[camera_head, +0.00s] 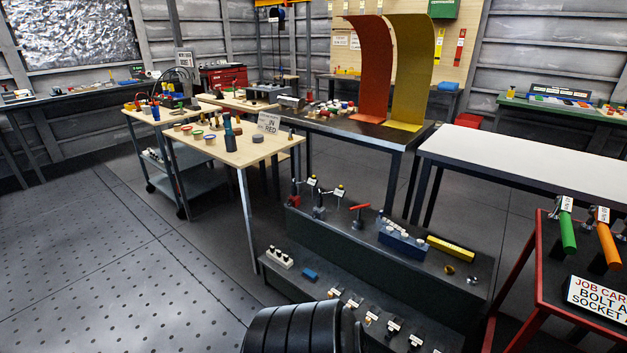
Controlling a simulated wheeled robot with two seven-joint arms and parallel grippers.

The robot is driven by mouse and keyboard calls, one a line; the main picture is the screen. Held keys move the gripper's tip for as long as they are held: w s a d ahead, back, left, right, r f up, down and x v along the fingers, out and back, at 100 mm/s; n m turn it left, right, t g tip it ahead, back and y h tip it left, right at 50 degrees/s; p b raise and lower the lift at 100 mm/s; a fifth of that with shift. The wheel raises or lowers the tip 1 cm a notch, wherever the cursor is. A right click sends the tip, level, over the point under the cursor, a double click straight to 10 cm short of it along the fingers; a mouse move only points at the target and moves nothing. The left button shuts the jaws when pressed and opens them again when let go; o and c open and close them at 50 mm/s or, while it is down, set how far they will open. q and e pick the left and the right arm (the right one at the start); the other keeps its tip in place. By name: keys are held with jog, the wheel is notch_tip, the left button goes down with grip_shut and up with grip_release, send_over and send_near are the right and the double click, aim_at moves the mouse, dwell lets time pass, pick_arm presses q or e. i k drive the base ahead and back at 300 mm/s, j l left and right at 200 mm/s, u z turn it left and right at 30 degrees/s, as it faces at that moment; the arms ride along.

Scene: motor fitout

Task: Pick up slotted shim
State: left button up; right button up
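I cannot pick out a slotted shim for certain; the small parts are too small to tell apart. A row of small parts with white tags (394,326) lies on the low front step of a dark stepped stand (380,270). A brass-coloured round piece (449,269) and a silver piece (472,281) sit at the right of its upper level. Neither of my grippers is in view.
A wooden table (235,155) with cups and bottles stands left of centre, beside a grey cart (172,170). A white-topped table (530,160) and a red-framed stand (545,285) are at right. The floor (90,260) at left is clear.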

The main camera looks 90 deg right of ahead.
aim_at(353, 302)
jog(key=z, duration=3.15)
jog(key=i+j+z, duration=0.1)
jog(key=z, duration=0.4)
jog(key=i+j+z, duration=0.1)
jog(key=z, duration=0.35)
jog(key=i+j+z, duration=0.15)
jog(key=j, duration=0.3)
jog(key=i+j+z, duration=0.1)
jog(key=j, duration=0.4)
jog(key=i+j+z, duration=0.15)
jog(key=j, duration=0.35)
jog(key=j+z, duration=0.1)
jog(key=j, duration=0.4)
jog(key=i, duration=0.05)
